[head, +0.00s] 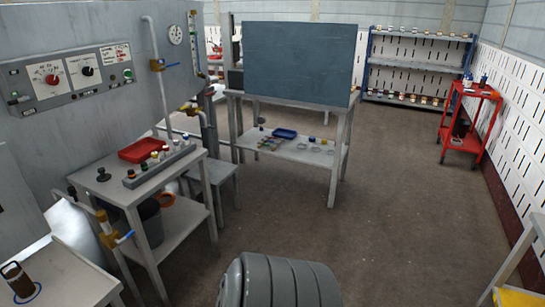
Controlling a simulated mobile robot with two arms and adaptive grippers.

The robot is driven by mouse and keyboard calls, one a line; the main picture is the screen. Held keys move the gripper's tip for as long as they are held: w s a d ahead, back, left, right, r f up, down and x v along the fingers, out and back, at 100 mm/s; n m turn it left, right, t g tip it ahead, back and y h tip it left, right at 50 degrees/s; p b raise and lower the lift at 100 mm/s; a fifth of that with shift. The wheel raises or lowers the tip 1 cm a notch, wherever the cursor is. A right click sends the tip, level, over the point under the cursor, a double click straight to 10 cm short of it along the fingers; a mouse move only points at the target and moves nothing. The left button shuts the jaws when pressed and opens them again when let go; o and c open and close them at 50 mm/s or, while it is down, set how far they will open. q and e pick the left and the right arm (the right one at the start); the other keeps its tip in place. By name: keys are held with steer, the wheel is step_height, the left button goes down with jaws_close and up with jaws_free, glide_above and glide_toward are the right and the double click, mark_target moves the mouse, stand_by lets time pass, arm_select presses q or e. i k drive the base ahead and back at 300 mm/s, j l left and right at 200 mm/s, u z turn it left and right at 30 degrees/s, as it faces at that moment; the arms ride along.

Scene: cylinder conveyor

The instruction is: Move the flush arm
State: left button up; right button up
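No part is marked as the flush arm, and I cannot tell which one it is. A brass valve with a blue lever (122,238) is on the pipe at the lower left, beside the small grey table. Another brass valve with a blue lever (160,65) is on the vertical pipe on the left wall. A further brass fitting (189,108) sits lower, behind the small table. Neither of my grippers is in view.
A control panel (70,78) is on the left wall. The small table (113,189) holds a red tray (142,150) and a rack of small items. A blue-grey board (300,58) stands on a workbench. A red cart (468,122) stands right.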

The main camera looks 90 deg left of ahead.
mark_target(101, 216)
steer(key=u, duration=4.2)
